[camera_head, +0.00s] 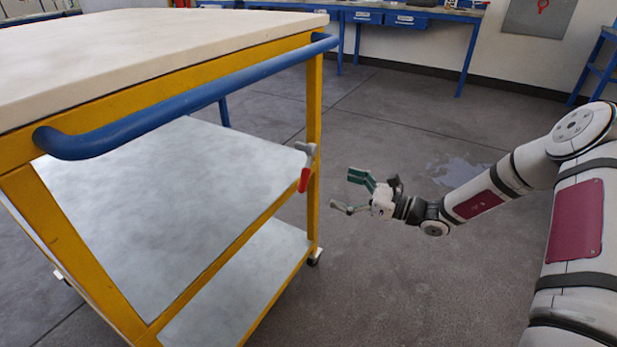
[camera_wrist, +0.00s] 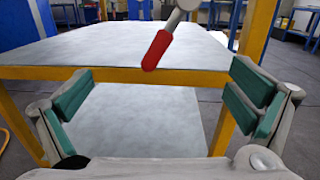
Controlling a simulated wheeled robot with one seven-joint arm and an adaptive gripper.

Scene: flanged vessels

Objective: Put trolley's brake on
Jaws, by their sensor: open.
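The trolley (camera_head: 315,110) has a yellow frame, a pale top, two grey lower shelves and a blue push handle (camera_head: 190,100). The brake lever (camera_head: 304,180) has a red grip and a grey pivot, and sits by the trolley's right post at middle-shelf height. In the wrist view the red lever (camera_wrist: 157,50) hangs down, tilted to the lower left, at top centre. My gripper (camera_head: 352,193) is right of the lever, apart from it. It is open and empty, its green-padded fingers spread wide in the wrist view (camera_wrist: 160,108), with the lever above and between them.
Blue workbenches (camera_head: 400,18) with bins stand along the back wall, and a blue stand (camera_head: 600,65) is at the far right. The grey floor (camera_head: 390,110) between trolley and benches is clear.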

